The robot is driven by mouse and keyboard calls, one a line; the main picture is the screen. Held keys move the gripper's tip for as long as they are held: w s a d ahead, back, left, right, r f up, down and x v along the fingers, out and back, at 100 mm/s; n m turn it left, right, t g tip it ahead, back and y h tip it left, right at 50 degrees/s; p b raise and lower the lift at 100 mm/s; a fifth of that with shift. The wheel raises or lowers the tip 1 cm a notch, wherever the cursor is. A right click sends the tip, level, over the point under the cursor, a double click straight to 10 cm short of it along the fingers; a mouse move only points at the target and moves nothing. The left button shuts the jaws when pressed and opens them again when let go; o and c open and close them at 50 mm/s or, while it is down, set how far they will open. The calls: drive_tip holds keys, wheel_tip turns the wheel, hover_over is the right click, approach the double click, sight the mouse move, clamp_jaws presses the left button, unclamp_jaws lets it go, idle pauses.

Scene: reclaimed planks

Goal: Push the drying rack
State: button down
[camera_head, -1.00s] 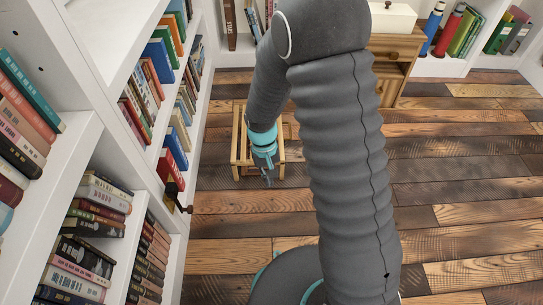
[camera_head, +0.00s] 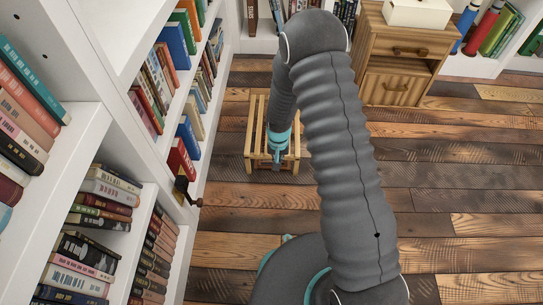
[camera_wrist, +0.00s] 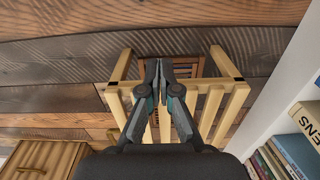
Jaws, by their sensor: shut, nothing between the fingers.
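The drying rack (camera_head: 256,126) is a small, low frame of light wooden bars. It stands on the plank floor close to the left bookshelf in the head view. My gripper (camera_head: 277,165) is at the rack's near side in that view, and my arm hides part of the rack. In the wrist view the rack (camera_wrist: 207,118) spans the middle, with bars on both sides of my gripper (camera_wrist: 160,64). The fingertips are together and hold nothing. I cannot tell whether they touch the rack.
A white bookshelf (camera_head: 75,137) full of books runs along the left, with a dark latch-like piece (camera_head: 186,190) sticking out low. A wooden cabinet (camera_head: 395,60) with a white box (camera_head: 418,12) on it stands behind. The plank floor (camera_head: 440,175) to the right is clear.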

drive_tip(key=w+f, duration=0.4)
drive_tip(key=f, duration=0.1)
drive_tip(key=shift+w+b, duration=0.1)
drive_tip(key=shift+b, duration=0.2)
